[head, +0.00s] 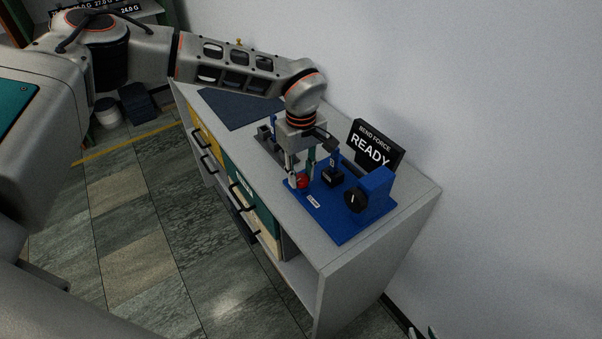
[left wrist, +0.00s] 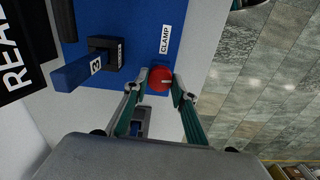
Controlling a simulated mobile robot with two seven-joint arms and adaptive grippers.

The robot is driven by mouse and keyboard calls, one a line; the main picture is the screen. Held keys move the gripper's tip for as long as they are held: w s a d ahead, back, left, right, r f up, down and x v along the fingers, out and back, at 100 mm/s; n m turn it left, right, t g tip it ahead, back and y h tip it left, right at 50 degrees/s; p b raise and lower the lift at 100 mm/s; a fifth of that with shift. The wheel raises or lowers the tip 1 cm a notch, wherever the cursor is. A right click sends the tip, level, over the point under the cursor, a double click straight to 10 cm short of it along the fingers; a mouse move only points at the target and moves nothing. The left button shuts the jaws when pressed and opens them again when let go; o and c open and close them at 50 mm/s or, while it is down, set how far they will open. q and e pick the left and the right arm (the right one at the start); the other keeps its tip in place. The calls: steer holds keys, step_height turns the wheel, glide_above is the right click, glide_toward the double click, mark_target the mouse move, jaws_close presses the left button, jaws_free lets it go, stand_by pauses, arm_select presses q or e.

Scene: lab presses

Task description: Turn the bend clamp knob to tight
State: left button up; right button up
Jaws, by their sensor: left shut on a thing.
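The clamp knob is a round red knob (head: 303,182) with a pale pointer line, on the front left of a blue base plate (head: 337,225). It also shows in the left wrist view (left wrist: 160,80), beside a white CLAMP label (left wrist: 165,39). My left gripper (head: 301,180) points down over the knob, with a fingertip on either side of it; in the left wrist view (left wrist: 161,84) it is shut on the knob. The fingers partly cover the knob in the head view. My right gripper is not in view.
A blue block with a black dial (head: 356,199) stands on the plate's right. A black sign reading BEND FORCE READY (head: 373,146) stands at the wall. A dark mat (head: 238,108) lies farther left on the grey cabinet top.

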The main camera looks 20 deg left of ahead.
mark_target(301, 178)
stand_by(0.4)
arm_select(q)
steer(key=o, duration=1.1)
steer(key=shift+r, duration=0.1)
step_height(301, 178, up, 12)
steer(key=shift+f, duration=0.1)
